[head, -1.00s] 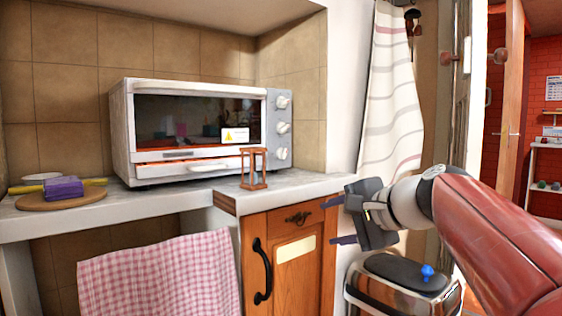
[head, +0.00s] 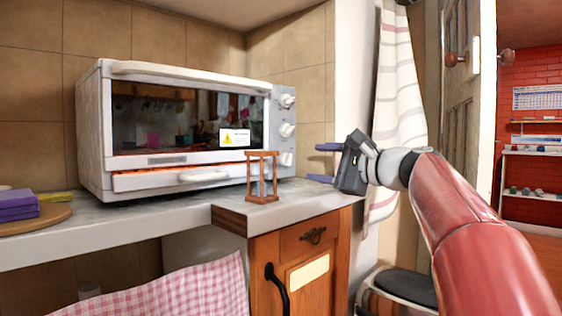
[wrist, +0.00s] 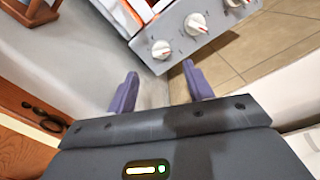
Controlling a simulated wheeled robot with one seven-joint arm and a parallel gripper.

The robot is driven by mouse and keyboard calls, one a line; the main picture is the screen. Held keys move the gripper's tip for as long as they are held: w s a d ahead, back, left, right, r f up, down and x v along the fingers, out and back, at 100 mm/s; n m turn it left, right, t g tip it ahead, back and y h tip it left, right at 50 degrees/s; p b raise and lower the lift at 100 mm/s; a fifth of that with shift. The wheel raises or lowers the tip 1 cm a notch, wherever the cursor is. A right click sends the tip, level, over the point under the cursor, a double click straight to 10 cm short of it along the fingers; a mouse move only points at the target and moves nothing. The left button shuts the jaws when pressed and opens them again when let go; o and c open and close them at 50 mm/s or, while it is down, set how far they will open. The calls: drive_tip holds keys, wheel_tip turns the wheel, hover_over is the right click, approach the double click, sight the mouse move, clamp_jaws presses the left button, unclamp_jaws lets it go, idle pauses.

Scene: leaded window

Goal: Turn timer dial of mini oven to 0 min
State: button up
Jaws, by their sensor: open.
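The white mini oven (head: 92,130) stands on the counter, its glass door shut. Its grey right-hand panel (head: 279,145) carries three white dials in a column: top (head: 288,101), middle (head: 287,130) and bottom (head: 286,159). I cannot read which one is the timer. The dials also show in the wrist view, the nearest (wrist: 161,49) just beyond my fingertips, with red marks on them. My gripper (head: 315,163) is open and empty, to the right of the bottom dial and apart from it. Its two purple fingers (wrist: 160,75) point toward the panel.
A small wooden frame (head: 262,197) stands on the counter's front corner, before the oven's right end. A round board (head: 52,218) with a purple block (head: 18,205) lies at left. A checked cloth (head: 190,290) hangs below the counter. A striped curtain (head: 393,110) hangs behind my arm.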

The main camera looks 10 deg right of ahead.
sight(291, 161)
drive_tip(key=x, duration=0.8)
drive_tip(key=shift+p, duration=0.4)
drive_tip(key=shift+c, duration=0.2)
drive_tip(key=c, duration=0.9)
drive_tip(key=shift+f+n+b, duration=0.15)
drive_tip(key=shift+n+b, duration=0.65)
drive_tip(key=shift+n, duration=0.3)
drive_tip(key=n+b, duration=0.1)
drive_tip(key=n, duration=0.2)
